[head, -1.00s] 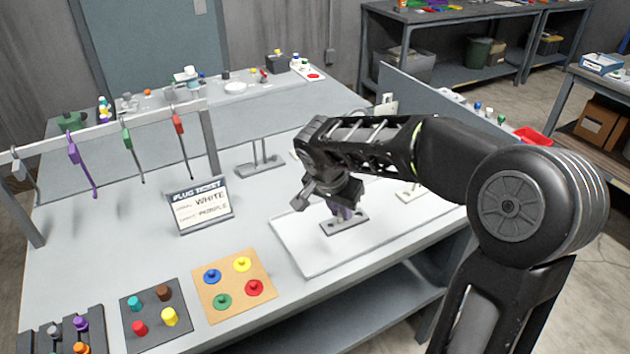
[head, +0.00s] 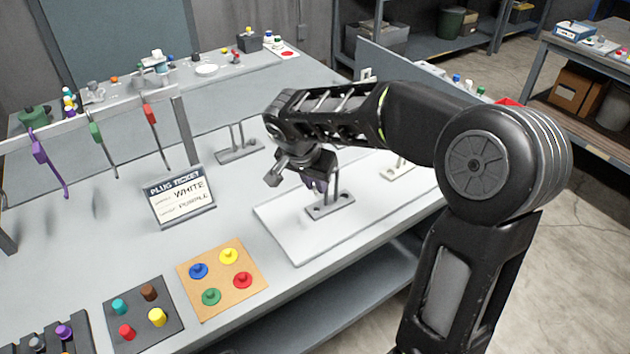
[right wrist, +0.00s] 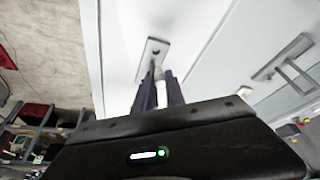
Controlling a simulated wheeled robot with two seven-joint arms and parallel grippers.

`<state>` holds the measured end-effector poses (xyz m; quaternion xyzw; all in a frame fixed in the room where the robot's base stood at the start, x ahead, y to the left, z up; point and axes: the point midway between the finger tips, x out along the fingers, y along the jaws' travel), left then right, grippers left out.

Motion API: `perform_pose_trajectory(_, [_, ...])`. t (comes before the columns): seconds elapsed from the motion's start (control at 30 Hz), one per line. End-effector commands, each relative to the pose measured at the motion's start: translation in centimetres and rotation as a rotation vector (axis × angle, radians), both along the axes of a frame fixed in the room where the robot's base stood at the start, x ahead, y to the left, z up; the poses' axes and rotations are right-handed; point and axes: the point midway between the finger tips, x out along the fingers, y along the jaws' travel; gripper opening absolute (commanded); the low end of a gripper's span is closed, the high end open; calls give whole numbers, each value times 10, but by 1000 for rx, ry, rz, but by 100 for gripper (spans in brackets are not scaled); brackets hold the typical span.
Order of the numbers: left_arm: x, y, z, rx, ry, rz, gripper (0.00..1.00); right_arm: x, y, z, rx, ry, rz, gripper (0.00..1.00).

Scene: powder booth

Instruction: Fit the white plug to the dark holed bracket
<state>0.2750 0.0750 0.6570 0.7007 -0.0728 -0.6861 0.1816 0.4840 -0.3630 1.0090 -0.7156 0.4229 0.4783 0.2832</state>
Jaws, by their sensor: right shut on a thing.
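The holed bracket (head: 322,212), a grey plate with upright posts, stands on a white mat (head: 290,245). It also shows just beyond my fingertips in the right wrist view (right wrist: 153,50), with a hole in its plate. My right gripper (head: 319,188) is close above the bracket's left side in the head view; whether anything touches is unclear. In the right wrist view its dark purple fingers (right wrist: 159,78) are shut on a small white piece, seemingly the white plug (right wrist: 161,88), mostly hidden between them. My left gripper is out of view.
A ticket (head: 180,198) reading WHITE and PURPLE stands left of the mat. Boards with coloured plugs (head: 145,312) and coloured discs (head: 222,278) lie in front. Other brackets stand behind (head: 240,152) and to the right (head: 398,172). A rail with hanging coloured tools is at left.

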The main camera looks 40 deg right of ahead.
Motion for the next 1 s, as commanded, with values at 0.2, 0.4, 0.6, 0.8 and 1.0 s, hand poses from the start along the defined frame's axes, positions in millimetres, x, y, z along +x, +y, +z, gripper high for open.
perform_pose_trajectory(0.2, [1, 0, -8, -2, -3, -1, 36, 0, 0, -15, -1, 2, 0, 0])
perform_pose_trajectory(0.4, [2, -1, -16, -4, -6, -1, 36, 0, 0, -33, 0, 2, 1, 0])
perform_pose_trajectory(0.6, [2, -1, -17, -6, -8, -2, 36, 0, 0, -39, 1, 0, 0, 0])
perform_pose_trajectory(0.8, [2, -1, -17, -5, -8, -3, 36, 0, 0, -39, 1, 0, 0, 0])
perform_pose_trajectory(1.0, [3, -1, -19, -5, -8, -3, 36, 0, 0, -40, 1, 0, 0, 0])
